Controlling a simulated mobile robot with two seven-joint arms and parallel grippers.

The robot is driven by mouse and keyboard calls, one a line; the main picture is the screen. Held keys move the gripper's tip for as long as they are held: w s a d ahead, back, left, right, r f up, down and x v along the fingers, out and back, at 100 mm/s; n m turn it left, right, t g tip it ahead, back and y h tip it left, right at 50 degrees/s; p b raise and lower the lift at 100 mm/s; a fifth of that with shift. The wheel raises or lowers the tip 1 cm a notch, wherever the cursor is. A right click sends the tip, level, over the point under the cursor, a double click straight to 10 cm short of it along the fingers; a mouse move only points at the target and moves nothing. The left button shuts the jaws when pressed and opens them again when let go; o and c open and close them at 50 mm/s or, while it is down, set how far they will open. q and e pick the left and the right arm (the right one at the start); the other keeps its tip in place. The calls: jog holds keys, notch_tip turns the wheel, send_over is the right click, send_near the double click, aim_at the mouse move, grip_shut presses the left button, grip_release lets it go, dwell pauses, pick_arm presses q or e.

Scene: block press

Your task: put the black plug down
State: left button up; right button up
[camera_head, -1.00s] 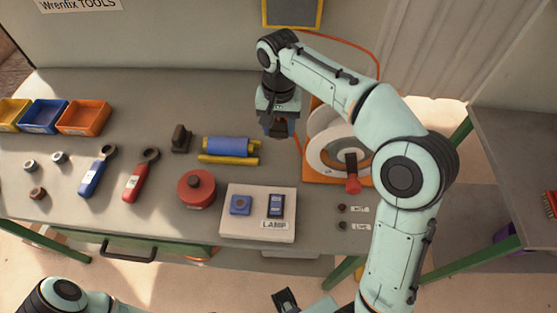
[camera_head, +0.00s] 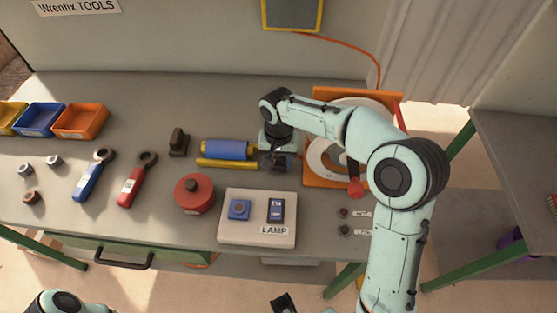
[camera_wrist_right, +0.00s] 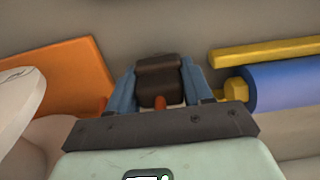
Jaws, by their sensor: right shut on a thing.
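My right gripper (camera_head: 280,163) is low over the bench, in the gap between the blue roller on its yellow stand and the orange-framed reel. In the right wrist view its two blue fingers are shut on the black plug (camera_wrist_right: 159,80), one finger on each side. A short orange piece (camera_wrist_right: 160,103) shows at the plug's near end. In the head view the plug is mostly hidden by the gripper. I cannot tell whether the plug touches the bench. A dark piece at the bottom edge of the head view may be my left gripper (camera_head: 284,303); its jaws are unclear.
The blue roller (camera_head: 226,149) is close left of the gripper and the orange frame (camera_head: 322,182) close right. The lamp switch box (camera_head: 257,238) and red round container (camera_head: 193,196) are nearer me. A black upright piece (camera_head: 178,143) stands left. Bare bench lies behind.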

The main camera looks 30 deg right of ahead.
jog(key=shift+f, duration=0.15)
jog(key=shift+f+b, duration=0.3)
jog(key=shift+f, duration=0.05)
jog(key=shift+f, duration=0.15)
jog(key=o, duration=1.4)
jog(key=shift+r, duration=0.55)
notch_tip(320, 180, up, 12)
jog(key=p, duration=0.2)
jog(key=shift+r+p, duration=0.1)
jog(key=shift+p, duration=0.2)
